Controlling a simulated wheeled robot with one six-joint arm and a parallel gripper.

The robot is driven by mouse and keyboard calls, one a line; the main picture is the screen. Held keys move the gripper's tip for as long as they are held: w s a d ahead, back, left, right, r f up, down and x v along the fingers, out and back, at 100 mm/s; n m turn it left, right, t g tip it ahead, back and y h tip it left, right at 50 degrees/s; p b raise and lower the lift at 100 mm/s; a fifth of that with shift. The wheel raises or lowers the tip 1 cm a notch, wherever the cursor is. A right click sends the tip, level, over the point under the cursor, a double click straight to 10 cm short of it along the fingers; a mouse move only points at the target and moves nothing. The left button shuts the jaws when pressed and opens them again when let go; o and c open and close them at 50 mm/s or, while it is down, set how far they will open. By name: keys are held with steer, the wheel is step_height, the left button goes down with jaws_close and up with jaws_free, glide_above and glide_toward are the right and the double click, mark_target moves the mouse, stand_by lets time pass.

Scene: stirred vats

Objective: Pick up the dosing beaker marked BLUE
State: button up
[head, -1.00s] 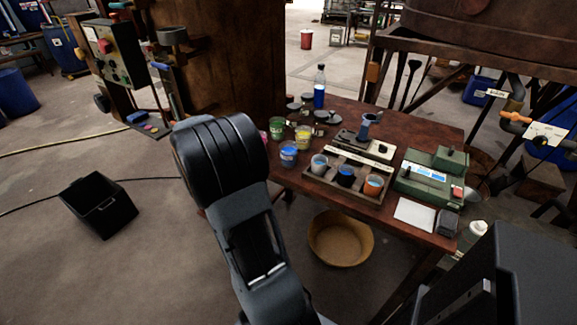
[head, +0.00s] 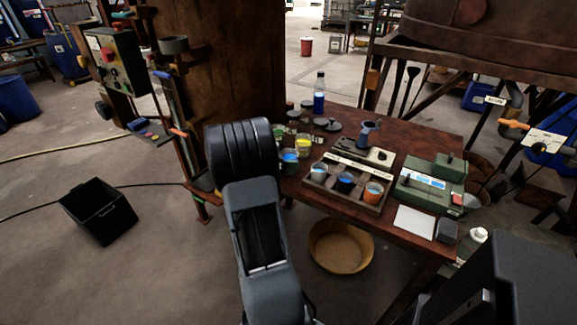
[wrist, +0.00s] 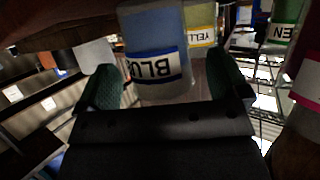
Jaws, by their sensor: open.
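The dosing beaker marked BLUE (wrist: 160,62) fills the upper middle of the wrist view, with bluish contents and a white, blue-edged label that reads upside down. My gripper (wrist: 167,86) is open, with one green-padded finger on each side of the beaker. I cannot tell whether either pad touches it. In the head view the beaker (head: 289,161) stands at the left edge of the brown table (head: 407,150), partly hidden by my arm. My fingers are hidden there behind my wrist.
A yellow-labelled beaker (wrist: 202,28) stands close behind, with a green-labelled one (wrist: 283,30) and a red-labelled one (wrist: 307,80) to the right. A wooden tray (head: 335,190) of three cups and a green case (head: 428,190) are on the table.

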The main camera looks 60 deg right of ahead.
steer(key=shift+x, duration=1)
steer(key=shift+c, duration=0.2)
steer(key=c, duration=1)
steer(key=shift+r, duration=0.1)
steer(key=shift+c, duration=0.2)
